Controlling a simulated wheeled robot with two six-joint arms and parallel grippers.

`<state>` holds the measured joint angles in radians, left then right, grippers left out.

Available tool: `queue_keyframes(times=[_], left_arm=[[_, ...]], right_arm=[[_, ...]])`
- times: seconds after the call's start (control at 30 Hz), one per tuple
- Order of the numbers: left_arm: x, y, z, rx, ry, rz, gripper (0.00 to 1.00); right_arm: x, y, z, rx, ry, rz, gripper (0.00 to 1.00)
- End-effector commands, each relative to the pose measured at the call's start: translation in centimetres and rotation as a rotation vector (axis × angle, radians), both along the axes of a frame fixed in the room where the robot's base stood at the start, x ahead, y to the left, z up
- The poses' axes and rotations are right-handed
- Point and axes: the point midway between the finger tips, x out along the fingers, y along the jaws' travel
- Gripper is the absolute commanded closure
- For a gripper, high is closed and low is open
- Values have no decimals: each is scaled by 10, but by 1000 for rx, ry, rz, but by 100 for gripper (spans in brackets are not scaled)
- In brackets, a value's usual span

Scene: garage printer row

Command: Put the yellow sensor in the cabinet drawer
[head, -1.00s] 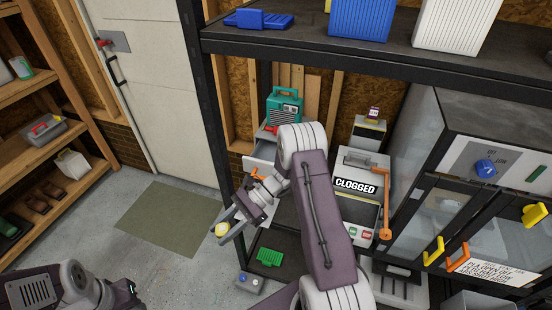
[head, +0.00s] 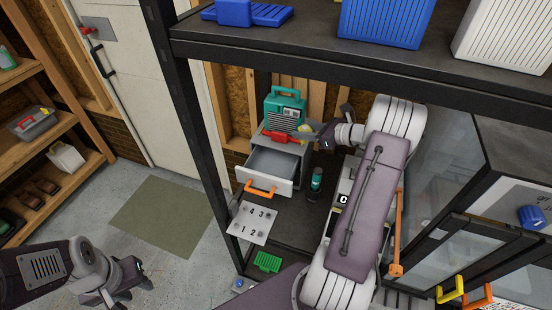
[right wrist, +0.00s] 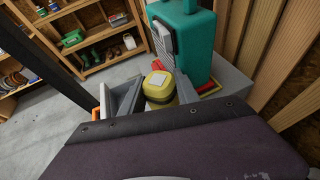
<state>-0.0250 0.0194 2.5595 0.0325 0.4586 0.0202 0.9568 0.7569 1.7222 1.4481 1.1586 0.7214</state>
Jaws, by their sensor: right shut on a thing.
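My right gripper (head: 308,131) is shut on the yellow sensor (right wrist: 158,86), which sits between its fingers in the right wrist view. In the head view only a little of the sensor (head: 304,128) shows, beside the teal case. The gripper is above the grey cabinet's top, to the right of and behind the open drawer (head: 272,164). The drawer has an orange handle (head: 260,188) and its visible inside looks empty. My left gripper (head: 120,292) is low at the left, far from the cabinet; its finger opening is unclear.
A teal case (head: 284,108) and a red object (head: 280,137) are on the cabinet top, close to the right gripper. A dark bottle (head: 315,183) stands right of the drawer. A numbered plate (head: 252,223) is in front. A shelf (head: 300,42) spans above.

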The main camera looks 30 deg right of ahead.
Motion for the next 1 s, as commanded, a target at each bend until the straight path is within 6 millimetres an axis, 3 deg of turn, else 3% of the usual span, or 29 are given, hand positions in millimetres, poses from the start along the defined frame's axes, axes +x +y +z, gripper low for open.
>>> queue_keyframes(times=[0.13, 0.4, 0.5, 0.77, 1.0], left_arm=[[0, 0, 1, 0, 1, 0, 64], [0, 0, 3, 0, 0, 0, 64], [0, 0, 4, 0, 0, 0, 64], [0, 0, 5, 0, 0, 0, 64], [0, 0, 7, 0, 0, 0, 64]], right_arm=[[4, 15, -8, 4, 1, 5, 100], [24, 87, -52, 5, 3, 8, 100], [29, 104, -63, 2, 2, 6, 100], [32, 114, -75, 1, 2, 4, 100], [32, 114, -109, -1, 1, 4, 100]])
